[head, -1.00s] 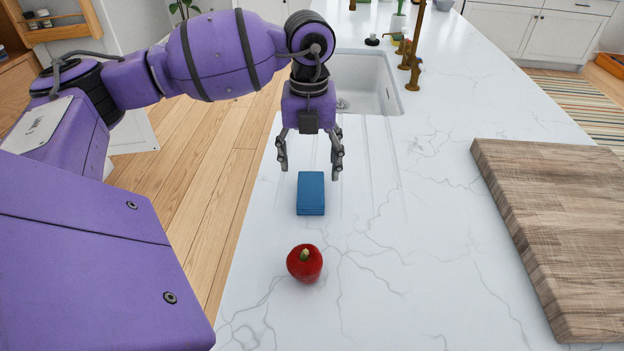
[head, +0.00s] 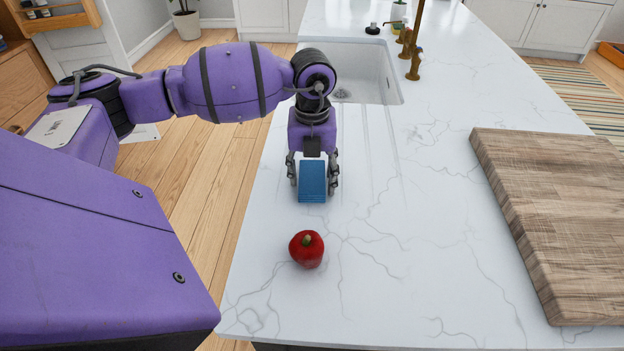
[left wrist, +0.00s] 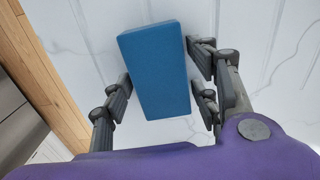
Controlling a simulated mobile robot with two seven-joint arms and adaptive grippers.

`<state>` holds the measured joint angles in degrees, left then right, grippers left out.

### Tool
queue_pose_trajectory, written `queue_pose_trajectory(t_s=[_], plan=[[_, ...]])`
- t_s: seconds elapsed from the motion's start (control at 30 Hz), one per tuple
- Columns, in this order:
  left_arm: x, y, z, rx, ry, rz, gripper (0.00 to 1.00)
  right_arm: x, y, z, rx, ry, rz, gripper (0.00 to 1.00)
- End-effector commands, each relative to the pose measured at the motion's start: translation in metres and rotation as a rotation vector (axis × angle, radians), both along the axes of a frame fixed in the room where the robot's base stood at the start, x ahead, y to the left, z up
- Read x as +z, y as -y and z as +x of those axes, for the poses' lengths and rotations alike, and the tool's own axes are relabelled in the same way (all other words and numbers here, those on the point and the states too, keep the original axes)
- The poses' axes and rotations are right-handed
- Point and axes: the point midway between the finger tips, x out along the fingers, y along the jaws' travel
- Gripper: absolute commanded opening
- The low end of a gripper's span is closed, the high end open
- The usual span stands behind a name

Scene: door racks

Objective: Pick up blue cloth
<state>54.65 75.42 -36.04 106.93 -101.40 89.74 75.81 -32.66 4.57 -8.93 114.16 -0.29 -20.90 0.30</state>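The blue cloth (head: 312,182) is a folded, block-shaped bundle lying on the white marble counter. My left gripper (head: 313,186) is lowered around it, with one finger on each side. In the left wrist view the cloth (left wrist: 156,70) lies between the fingers of the left gripper (left wrist: 160,88). The right fingers are close beside it or touching, and a slight gap seems to show at the left fingers. The gripper is open around the cloth. My right gripper is in neither view.
A red pepper (head: 306,248) stands on the counter just in front of the cloth. A thick wooden board (head: 560,215) lies at the right. A white sink (head: 372,75) with brass taps (head: 414,55) is behind. The counter between cloth and board is clear.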

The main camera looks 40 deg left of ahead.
Motion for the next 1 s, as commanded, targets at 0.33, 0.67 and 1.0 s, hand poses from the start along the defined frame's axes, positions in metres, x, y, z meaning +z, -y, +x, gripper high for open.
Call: queue_pose_trajectory(t_s=[0.33,0.67,1.0], plan=[[0.000,0.000,0.000,0.000,0.000,0.000,0.21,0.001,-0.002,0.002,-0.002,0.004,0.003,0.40],[0.014,0.000,0.001,0.000,0.002,0.001,0.21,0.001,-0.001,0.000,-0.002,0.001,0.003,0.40],[0.080,0.030,-0.027,-0.007,0.004,0.001,0.20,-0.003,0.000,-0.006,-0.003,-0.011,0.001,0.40]])
